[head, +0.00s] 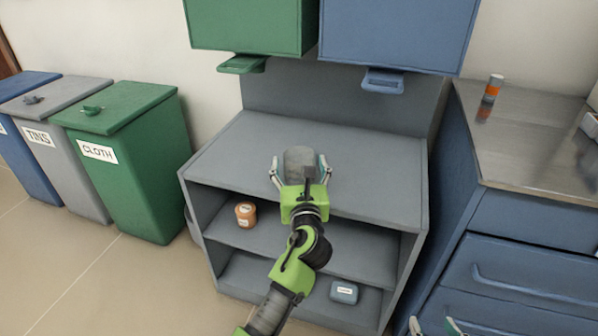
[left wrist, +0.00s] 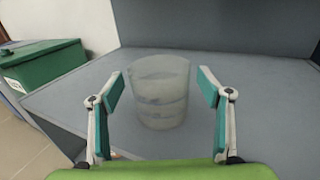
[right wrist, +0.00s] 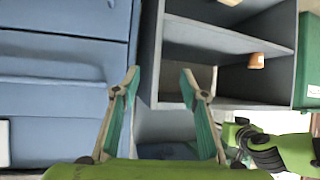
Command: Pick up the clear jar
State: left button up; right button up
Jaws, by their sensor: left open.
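The clear jar (head: 299,161) stands upright on the top of the grey shelf unit (head: 375,190). It also shows in the left wrist view (left wrist: 159,92) as a frosted, see-through cylinder. My left gripper (head: 300,165) is open, with one finger on each side of the jar; in the left wrist view (left wrist: 158,88) a small gap shows between each fingertip and the jar. In the head view the gripper body hides the jar's lower part. My right gripper (right wrist: 158,80) is open and empty, low in front of the blue drawers; its fingertips show at the bottom of the head view (head: 433,326).
A green box (head: 250,25) and a blue box (head: 398,35) hang above the shelf unit. An orange-brown jar (head: 245,214) and a blue container (head: 344,292) sit on its lower shelves. Bins, including the green CLOTH bin (head: 150,170), stand left. A steel counter (head: 530,140) is right.

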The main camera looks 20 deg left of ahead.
pick_arm(q)
jog(key=c, duration=1.2)
jog(key=shift+r, duration=0.15)
